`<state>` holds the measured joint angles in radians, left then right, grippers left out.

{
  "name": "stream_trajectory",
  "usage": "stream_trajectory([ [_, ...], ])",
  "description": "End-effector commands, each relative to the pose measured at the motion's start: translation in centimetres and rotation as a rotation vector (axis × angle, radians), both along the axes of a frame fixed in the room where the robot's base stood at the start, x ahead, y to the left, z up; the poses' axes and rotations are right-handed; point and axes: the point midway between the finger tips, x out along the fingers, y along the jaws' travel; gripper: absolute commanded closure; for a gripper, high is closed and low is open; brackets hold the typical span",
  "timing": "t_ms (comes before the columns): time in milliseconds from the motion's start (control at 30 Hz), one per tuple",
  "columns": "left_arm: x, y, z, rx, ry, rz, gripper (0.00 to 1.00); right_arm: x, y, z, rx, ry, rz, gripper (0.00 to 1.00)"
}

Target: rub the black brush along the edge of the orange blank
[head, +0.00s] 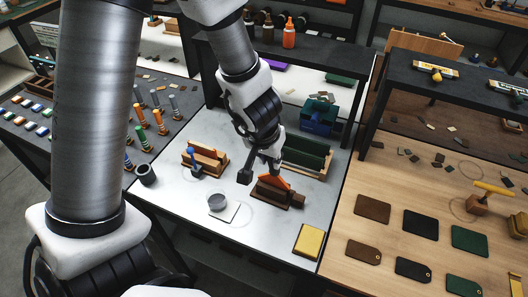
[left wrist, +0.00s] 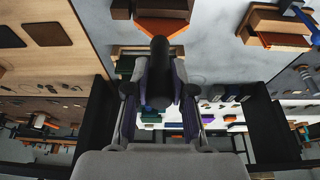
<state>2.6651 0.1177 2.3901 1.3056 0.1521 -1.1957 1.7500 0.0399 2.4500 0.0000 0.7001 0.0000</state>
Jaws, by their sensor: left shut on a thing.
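The orange blank (head: 272,180) stands in a brown wooden holder (head: 270,194) on the pale worktop; its upper edge shows. In the left wrist view the orange blank (left wrist: 160,27) lies just beyond the fingertips. My left gripper (head: 266,163) is shut on the black brush (head: 244,176), just above and beside the blank. In the left wrist view the dark brush (left wrist: 158,75) sits between the fingers, its far end close to the orange edge. I cannot tell whether they touch. My right gripper is in neither view.
A wooden holder (head: 207,157) with a blue-handled tool stands to the left. A green-lined tray (head: 305,157) is behind the blank. A grey cup (head: 217,201) and a yellow block (head: 309,241) are nearer the front. The front middle of the worktop is clear.

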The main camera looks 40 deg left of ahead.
Motion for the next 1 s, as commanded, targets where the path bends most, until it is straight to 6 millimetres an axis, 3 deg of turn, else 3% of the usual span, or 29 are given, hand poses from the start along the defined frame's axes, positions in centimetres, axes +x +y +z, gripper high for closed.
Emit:
stream_trajectory([
  [400, 0.1, -0.4, 0.0, -0.001, 0.001, 0.001, 1.0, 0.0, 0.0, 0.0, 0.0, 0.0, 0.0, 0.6],
  [700, -0.2, 1.3, 0.1, -0.003, 0.0, 0.001, 1.0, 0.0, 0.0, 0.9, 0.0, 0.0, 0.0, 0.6],
  [1000, -0.2, 1.4, 0.0, 0.0, 0.0, 0.0, 1.0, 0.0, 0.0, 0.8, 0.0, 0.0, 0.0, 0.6],
])
